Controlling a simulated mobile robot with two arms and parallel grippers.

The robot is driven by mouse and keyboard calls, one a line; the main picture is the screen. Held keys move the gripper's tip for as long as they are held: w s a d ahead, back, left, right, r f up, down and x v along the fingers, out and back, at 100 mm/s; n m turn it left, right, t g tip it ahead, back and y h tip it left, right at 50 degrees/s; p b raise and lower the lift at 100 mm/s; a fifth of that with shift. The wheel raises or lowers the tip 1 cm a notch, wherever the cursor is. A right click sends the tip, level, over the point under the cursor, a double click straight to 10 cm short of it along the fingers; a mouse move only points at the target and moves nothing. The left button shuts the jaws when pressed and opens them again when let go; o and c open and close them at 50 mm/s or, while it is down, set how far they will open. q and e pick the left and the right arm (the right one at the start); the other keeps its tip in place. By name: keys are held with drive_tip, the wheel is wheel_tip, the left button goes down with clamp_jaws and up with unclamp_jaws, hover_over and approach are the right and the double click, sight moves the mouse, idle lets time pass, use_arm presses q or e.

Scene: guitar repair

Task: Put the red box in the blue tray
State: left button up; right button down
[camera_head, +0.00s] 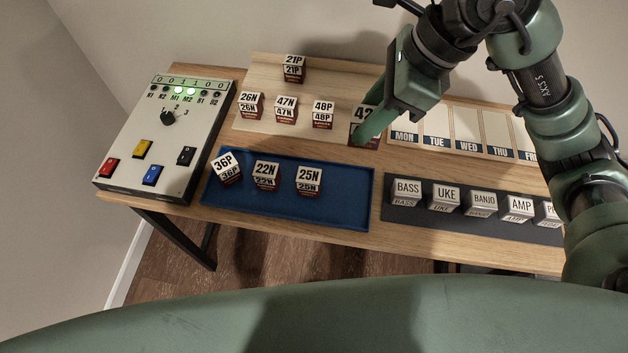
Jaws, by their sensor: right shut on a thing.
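My right gripper (368,126) comes down from the upper right and is shut on a box labelled 42 (360,114), with a white top and dark red lower part. A finger hides part of its label. The box is at the right end of the wooden board, above and right of the blue tray (345,203); I cannot tell if it is lifted. In the tray stand boxes labelled 36P (226,168), 22N (266,174) and 25N (309,180), with reddish lower parts. The tray's right part is bare. My left gripper is not in view.
Similar boxes 21P (293,68), 26N (250,104), 47N (286,109) and 48P (323,114) stand on the wooden board (345,75). A control panel (165,140) is at left. A weekday rack (465,125) and a dark strip of labelled blocks (430,213) are at right.

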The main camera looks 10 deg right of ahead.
wheel_tip(320, 180, down, 20)
drive_tip(key=shift+r+p, duration=0.1)
drive_tip(key=shift+p, duration=0.25)
drive_tip(key=shift+f, duration=0.25)
drive_tip(key=c, duration=1)
unclamp_jaws()
drive_tip(key=shift+o, duration=0.2)
drive_tip(key=shift+r, duration=0.1)
drive_tip(key=shift+r, duration=0.15)
drive_tip(key=v, duration=1.1)
drive_tip(key=shift+d+r+b, duration=0.25)
drive_tip(key=shift+r+b, duration=0.1)
drive_tip(key=shift+b, duration=0.05)
